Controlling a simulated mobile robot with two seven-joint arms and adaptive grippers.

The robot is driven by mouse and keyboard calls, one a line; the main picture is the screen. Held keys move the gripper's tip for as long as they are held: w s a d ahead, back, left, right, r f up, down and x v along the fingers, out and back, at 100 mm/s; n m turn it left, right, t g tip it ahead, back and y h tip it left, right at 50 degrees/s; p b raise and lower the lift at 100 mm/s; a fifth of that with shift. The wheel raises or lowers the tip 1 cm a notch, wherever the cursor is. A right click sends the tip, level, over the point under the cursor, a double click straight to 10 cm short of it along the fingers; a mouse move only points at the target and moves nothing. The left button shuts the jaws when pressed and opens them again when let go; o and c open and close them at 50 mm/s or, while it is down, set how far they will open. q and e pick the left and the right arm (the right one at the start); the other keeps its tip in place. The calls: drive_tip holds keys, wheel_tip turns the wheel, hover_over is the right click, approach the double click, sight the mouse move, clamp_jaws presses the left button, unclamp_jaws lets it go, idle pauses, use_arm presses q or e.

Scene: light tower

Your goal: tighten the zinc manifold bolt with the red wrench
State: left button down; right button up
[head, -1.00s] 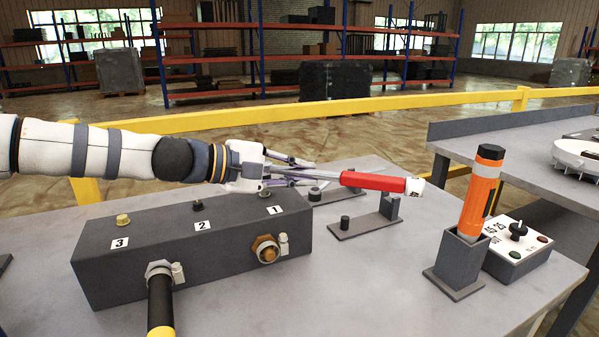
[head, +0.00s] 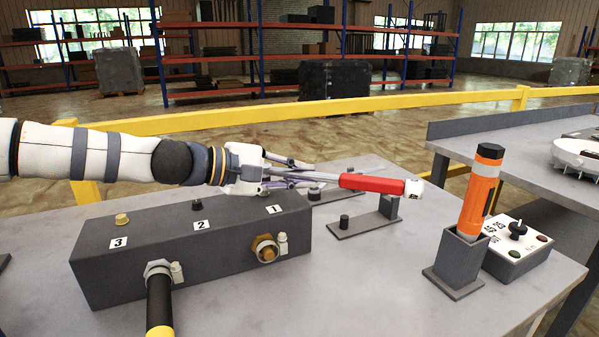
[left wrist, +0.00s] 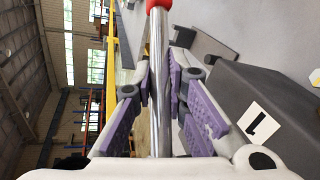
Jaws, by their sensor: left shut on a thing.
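The wrench has a red handle (head: 371,183), a silver shaft (head: 316,176) and a pale end piece at the right. My left gripper (head: 305,176) is shut on its shaft and holds it roughly level above the table, behind the manifold's right end. In the left wrist view the shaft (left wrist: 160,85) runs between the purple finger pads. The dark grey manifold (head: 140,255) has tags 1, 2 and 3 on top. A brass bolt (head: 122,219) stands by 3 and a dark bolt (head: 197,205) by 2. The spot by 1 is partly hidden by my gripper. I cannot tell which bolt is zinc. My right gripper is out of view.
A black-and-yellow cylinder (head: 160,305) joins the manifold's front. A low holder (head: 365,223) stands behind, to the right. An orange-and-black cylinder (head: 480,195) stands in a grey holder beside a control box (head: 517,250). The front middle of the table (head: 340,290) is clear.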

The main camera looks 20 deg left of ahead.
use_arm(q)
drive_tip(key=shift+f, duration=0.65)
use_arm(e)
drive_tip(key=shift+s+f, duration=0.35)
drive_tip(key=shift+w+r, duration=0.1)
use_arm(q)
drive_tip(key=shift+s+r+m+g+h, duration=0.1)
drive_tip(key=shift+s+m+g+h, duration=0.2)
drive_tip(key=shift+m+g, duration=0.1)
drive_tip(key=shift+s+m+g+h, duration=0.15)
drive_tip(key=shift+m+g+h, duration=0.15)
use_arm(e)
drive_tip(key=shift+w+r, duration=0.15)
use_arm(q)
drive_tip(key=shift+f, duration=0.2)
drive_tip(key=shift+s, duration=0.1)
drive_tip(key=shift+s+m+g+h, duration=0.4)
drive_tip(key=shift+m+g+h, duration=0.2)
drive_tip(key=shift+m+g, duration=0.1)
drive_tip(key=shift+f, duration=0.1)
